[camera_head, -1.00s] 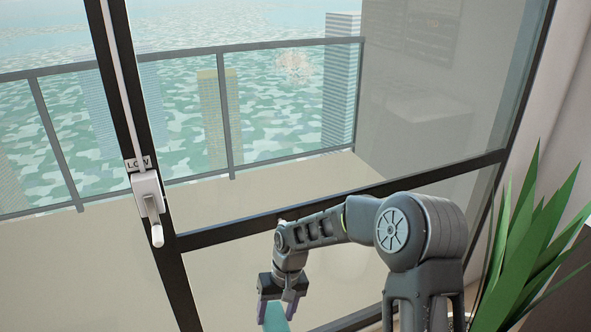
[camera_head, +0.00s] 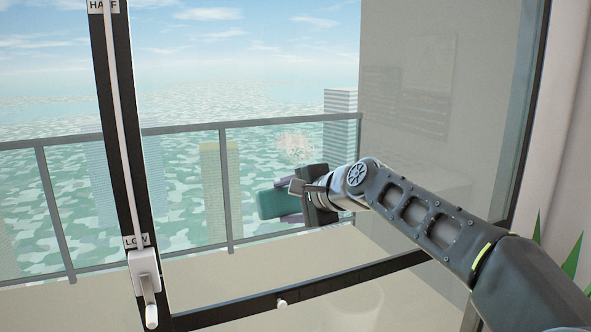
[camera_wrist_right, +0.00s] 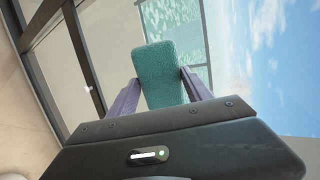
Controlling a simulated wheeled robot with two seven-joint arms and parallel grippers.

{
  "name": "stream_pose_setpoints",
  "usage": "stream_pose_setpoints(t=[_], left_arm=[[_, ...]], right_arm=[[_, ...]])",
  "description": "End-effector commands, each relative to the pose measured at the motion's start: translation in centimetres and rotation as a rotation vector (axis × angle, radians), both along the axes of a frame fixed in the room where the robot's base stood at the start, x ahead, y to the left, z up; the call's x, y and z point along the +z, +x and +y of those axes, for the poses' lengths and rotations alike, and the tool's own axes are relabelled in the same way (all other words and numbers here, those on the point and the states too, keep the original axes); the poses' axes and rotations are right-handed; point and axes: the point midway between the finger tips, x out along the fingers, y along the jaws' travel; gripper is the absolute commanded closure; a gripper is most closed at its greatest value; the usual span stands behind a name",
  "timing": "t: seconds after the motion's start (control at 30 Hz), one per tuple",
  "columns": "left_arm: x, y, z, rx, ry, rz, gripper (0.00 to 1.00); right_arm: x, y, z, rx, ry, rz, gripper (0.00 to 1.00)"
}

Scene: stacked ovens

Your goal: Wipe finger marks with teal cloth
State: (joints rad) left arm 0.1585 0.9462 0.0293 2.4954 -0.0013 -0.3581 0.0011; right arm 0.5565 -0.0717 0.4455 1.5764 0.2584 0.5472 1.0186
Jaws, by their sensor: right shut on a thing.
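The teal cloth (camera_head: 275,204) looks like a folded pad. My right gripper (camera_head: 284,203) is shut on it, in front of the window glass. In the right wrist view, the cloth (camera_wrist_right: 165,75) sits between the two purple fingers of my right gripper (camera_wrist_right: 160,82). The finger marks (camera_head: 296,142) are a whitish smudge on the window glass, just above the cloth in the head view. A pale smudge, likely these marks (camera_wrist_right: 268,22), also shows in the right wrist view. I cannot tell whether the cloth touches the glass. My left gripper is out of view.
A dark upright window frame (camera_head: 125,130) carries a white handle (camera_head: 147,285) and a "LOW" label. A dark crossbar (camera_head: 240,305) with a small knob runs below. Green plant leaves (camera_head: 572,258) stand at the right. A balcony railing (camera_head: 90,140) lies beyond the glass.

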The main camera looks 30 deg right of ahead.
Motion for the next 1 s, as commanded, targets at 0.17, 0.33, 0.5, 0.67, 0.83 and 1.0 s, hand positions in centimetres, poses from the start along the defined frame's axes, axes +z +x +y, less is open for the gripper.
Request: stream_pose_setpoints(t=[0.17,0.33,0.5,0.67,0.83,1.0], left_arm=[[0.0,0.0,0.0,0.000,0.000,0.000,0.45],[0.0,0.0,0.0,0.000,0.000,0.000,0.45],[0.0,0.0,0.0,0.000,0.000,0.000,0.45],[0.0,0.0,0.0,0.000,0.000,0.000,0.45],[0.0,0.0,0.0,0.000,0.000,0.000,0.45],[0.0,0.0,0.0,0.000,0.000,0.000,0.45]], right_arm=[[3.6,-0.5,-0.5,-0.094,0.012,-0.105,0.74],[6.1,-0.8,-0.8,-0.168,0.023,-0.216,0.74],[7.3,-1.0,-1.1,-0.211,0.027,-0.307,0.74],[7.6,-1.0,-1.3,-0.225,0.028,-0.353,0.74],[7.7,-1.0,-1.3,-0.233,0.029,-0.390,0.74],[7.6,-0.9,-1.3,-0.239,0.030,-0.419,0.74]])
